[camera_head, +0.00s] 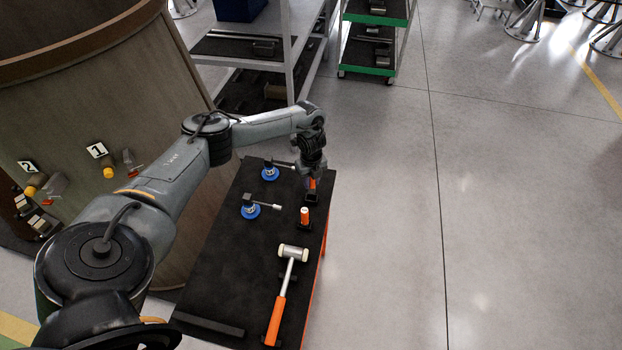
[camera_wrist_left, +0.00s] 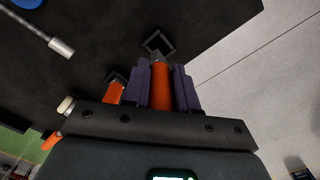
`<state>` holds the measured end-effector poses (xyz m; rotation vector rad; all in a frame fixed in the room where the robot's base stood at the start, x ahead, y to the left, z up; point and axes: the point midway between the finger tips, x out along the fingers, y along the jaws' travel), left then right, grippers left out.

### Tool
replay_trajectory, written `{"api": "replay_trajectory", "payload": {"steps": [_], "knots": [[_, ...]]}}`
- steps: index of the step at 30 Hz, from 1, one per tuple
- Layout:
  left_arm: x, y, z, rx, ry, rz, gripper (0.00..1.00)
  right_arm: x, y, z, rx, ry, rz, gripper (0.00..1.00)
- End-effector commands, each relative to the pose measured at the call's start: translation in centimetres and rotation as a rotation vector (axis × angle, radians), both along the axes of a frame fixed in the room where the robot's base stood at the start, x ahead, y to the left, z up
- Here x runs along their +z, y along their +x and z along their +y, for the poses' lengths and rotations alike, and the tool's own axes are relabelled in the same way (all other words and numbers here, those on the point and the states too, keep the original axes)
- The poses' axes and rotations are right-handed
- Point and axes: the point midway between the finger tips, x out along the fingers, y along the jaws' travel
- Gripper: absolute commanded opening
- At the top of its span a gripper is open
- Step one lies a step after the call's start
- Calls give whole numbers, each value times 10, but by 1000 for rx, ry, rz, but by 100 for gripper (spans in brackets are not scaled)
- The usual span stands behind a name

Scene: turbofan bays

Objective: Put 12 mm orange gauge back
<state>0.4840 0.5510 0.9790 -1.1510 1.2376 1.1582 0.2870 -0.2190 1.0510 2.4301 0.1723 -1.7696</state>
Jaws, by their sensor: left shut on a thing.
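My left gripper (camera_head: 312,172) is at the far right part of the black table top, pointing down. It is shut on an orange gauge (camera_head: 312,184), which also shows between the two dark purple fingers in the left wrist view (camera_wrist_left: 161,88). Just below the gauge's end is a small black square holder (camera_head: 311,198), seen as an open frame in the left wrist view (camera_wrist_left: 158,42). I cannot tell whether the gauge touches it. A second orange gauge (camera_head: 305,216) with a pale top stands in a neighbouring holder. Sizes are not readable. My right gripper is not in view.
An orange-handled mallet (camera_head: 279,310) lies on the table (camera_head: 222,285) nearer the front. Two blue-based tools (camera_head: 250,211) (camera_head: 270,173) stand left of the gripper. A brown curved casing (camera_head: 90,120) rises at the left.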

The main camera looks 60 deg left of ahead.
Motion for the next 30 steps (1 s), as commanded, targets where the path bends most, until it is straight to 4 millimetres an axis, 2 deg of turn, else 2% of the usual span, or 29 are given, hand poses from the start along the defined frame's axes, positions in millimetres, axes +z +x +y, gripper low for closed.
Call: {"api": "replay_trajectory", "payload": {"steps": [9,30], "knots": [[-25,0,0,2,0,1,0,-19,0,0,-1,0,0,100],[-22,1,0,1,0,0,0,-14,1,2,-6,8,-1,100]]}}
